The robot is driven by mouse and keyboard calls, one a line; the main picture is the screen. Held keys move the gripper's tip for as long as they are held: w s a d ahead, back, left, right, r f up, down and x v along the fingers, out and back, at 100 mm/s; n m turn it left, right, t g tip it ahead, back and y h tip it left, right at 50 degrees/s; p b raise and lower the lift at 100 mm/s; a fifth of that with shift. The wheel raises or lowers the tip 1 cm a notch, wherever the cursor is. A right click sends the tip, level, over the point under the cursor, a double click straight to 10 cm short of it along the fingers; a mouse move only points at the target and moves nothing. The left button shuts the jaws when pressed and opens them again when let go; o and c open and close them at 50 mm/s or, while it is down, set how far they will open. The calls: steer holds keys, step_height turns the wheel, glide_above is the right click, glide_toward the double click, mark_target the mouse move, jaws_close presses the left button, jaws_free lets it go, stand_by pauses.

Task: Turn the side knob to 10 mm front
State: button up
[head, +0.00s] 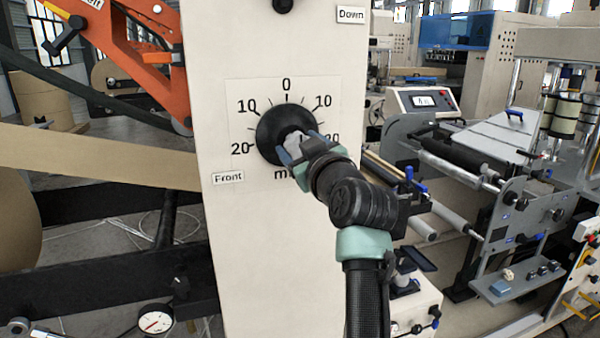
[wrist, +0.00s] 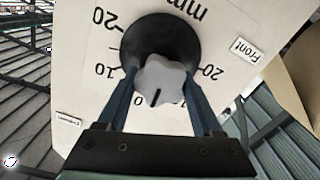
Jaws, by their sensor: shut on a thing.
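The side knob is a pale grey lobed grip (wrist: 163,82) on a round black base (head: 268,132), set in a white dial plate (head: 243,122) on a cream panel. The dial reads 0 at the top, with 10 and 20 on each side. A "Front" label (head: 228,178) sits below the left 20. My gripper (head: 297,145) is shut on the grip, one finger on each side in the wrist view (wrist: 163,95). The wrist view shows the dial upside down.
A "Down" label (head: 351,15) and a black knob are at the panel's top. An orange arm (head: 140,55) and a brown paper web (head: 95,158) lie left of the panel. A machine with rollers (head: 470,165) stands right.

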steer(key=n+b, duration=0.4)
steer(key=shift+f+n+b, duration=0.3)
steer(key=shift+a+r+n+b, duration=0.1)
steer(key=shift+n+b, duration=1)
steer(key=shift+n, duration=0.8)
steer(key=o, duration=1.4)
steer(key=shift+c, duration=0.2)
steer(key=shift+s, duration=0.1)
steer(key=b+v, duration=0.3)
steer(key=v, duration=0.9)
steer(key=shift+s, duration=0.4)
steer(key=shift+r, duration=0.1)
